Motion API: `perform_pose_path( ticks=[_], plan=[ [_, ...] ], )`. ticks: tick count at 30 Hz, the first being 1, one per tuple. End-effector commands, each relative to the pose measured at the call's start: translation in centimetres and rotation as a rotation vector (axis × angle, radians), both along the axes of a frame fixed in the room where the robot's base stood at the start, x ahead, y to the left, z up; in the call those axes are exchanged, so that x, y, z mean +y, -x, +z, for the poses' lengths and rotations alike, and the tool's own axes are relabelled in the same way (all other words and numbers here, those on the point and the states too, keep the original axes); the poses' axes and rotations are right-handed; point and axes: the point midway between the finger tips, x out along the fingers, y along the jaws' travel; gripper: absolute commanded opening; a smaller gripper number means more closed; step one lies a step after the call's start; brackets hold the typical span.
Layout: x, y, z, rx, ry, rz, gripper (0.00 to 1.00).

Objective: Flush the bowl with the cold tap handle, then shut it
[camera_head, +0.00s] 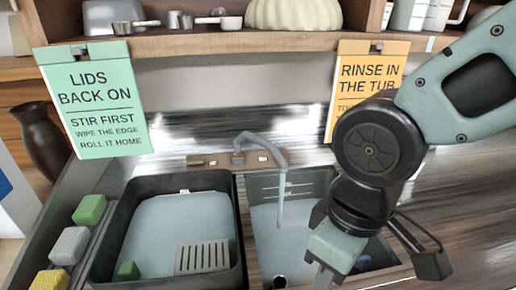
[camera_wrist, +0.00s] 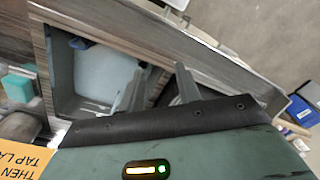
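The right sink bowl (camera_head: 262,190) is dark-rimmed with a pale blue-grey inside and a dark drain hole low in it. A grey tap (camera_head: 262,140) arches over it, and a pale stream (camera_head: 281,200) falls from its spout into the bowl. Small fittings sit on the ledge at the tap's base, at its left (camera_head: 200,161) and right (camera_head: 262,157). I cannot tell which is the cold handle. My gripper (camera_head: 324,279) points down over the bowl's lower right side, apart from the tap. In the wrist view its two fingers (camera_wrist: 158,92) are spread with nothing between them.
Green (camera_head: 90,209), grey (camera_head: 70,246) and yellow (camera_head: 51,281) sponges lie left. Two signs (camera_head: 95,100) (camera_head: 367,80) hang from the shelf above.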

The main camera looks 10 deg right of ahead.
Motion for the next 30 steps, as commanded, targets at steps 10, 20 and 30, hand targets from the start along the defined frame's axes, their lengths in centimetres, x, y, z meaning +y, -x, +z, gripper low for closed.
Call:
perform_pose_path(
  ticks=[10,20,30],
  plan=[
    [0.0,-0.1,0.0,-0.002,0.0,0.001,0.34],
    [1.3,-16.2,1.6,-0.348,0.008,0.262,0.34],
    [0.8,-38.0,3.7,-0.803,0.223,0.952,0.34]
  ],
)
